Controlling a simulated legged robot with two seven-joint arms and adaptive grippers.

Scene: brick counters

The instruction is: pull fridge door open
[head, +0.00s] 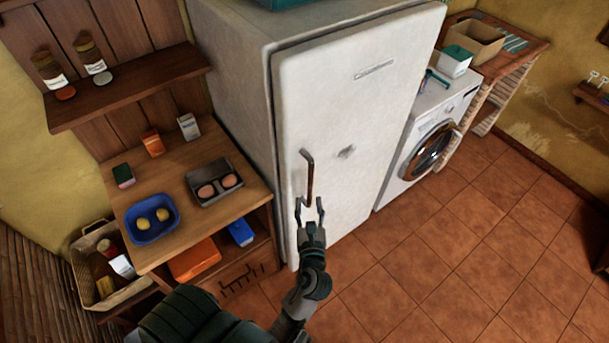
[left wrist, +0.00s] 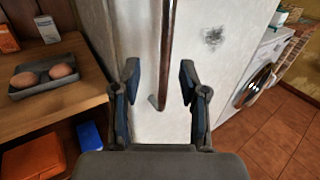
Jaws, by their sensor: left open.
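The white fridge door (head: 345,125) looks shut against the fridge body (head: 232,70). A dark reddish-brown bar handle (head: 309,177) runs upright near the door's left edge. My left gripper (head: 309,203) is open at the lower end of the handle. In the left wrist view the handle (left wrist: 168,45) comes down between the two open fingers of the left gripper (left wrist: 159,85), with a gap on both sides. The lower part of a metal handle mount shows between the fingertips. I cannot tell whether a finger touches the door. My right gripper does not show.
A wooden counter (head: 165,180) on the left holds a blue tray (head: 152,233), a grey egg tray (head: 216,197) and small boxes. A wicker basket (head: 134,290) stands below it. A washing machine (head: 406,170) stands right of the fridge. The tiled floor (head: 440,250) in front is clear.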

